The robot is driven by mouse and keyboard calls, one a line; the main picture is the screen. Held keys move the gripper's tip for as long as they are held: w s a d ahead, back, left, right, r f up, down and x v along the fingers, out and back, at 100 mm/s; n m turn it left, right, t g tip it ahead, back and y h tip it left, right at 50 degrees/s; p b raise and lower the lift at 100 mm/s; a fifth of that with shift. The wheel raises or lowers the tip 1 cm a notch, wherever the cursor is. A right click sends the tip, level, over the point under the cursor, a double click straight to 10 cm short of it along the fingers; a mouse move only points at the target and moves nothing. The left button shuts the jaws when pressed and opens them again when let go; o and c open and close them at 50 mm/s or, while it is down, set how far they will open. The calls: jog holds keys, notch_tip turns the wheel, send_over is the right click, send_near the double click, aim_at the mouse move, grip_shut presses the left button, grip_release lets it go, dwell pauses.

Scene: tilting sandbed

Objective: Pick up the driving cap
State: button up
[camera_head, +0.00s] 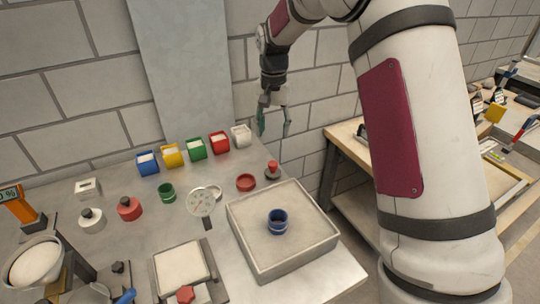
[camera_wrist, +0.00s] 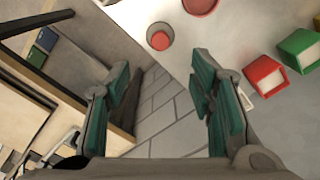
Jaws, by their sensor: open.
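No part is clearly marked as the driving cap. The likeliest is a round grey piece with a red knob (camera_head: 272,170) at the table's back right, beside the sand tray. It also shows near the top middle of the wrist view (camera_wrist: 160,39). My gripper (camera_head: 274,132) hangs above the table's back right edge, higher than this piece and apart from it. In the wrist view, its green-padded fingers (camera_wrist: 160,80) are spread with nothing between them. A blue ring-shaped cup (camera_head: 278,225) stands in the sand tray (camera_head: 326,241).
A red dish (camera_head: 246,182), green cup (camera_head: 166,193) and dial gauge (camera_head: 201,202) lie nearby. Several coloured bins, including a red one (camera_head: 219,143), line the back. Red (camera_head: 129,208) and white (camera_head: 91,219) knobbed pieces stand left. A wooden bench (camera_head: 345,134) stands right, across a gap.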

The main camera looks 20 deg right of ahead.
send_over(273, 163)
jog(key=f, duration=0.8)
jog(key=shift+w+f+b, duration=0.25)
jog(key=shift+w+b, duration=0.05)
jog(key=shift+b, duration=0.05)
jog(key=shift+s+f, duration=0.15)
jog(key=shift+f, duration=1.3)
jog(key=shift+s+f, duration=0.1)
jog(key=shift+f, duration=1.35)
grip_shut()
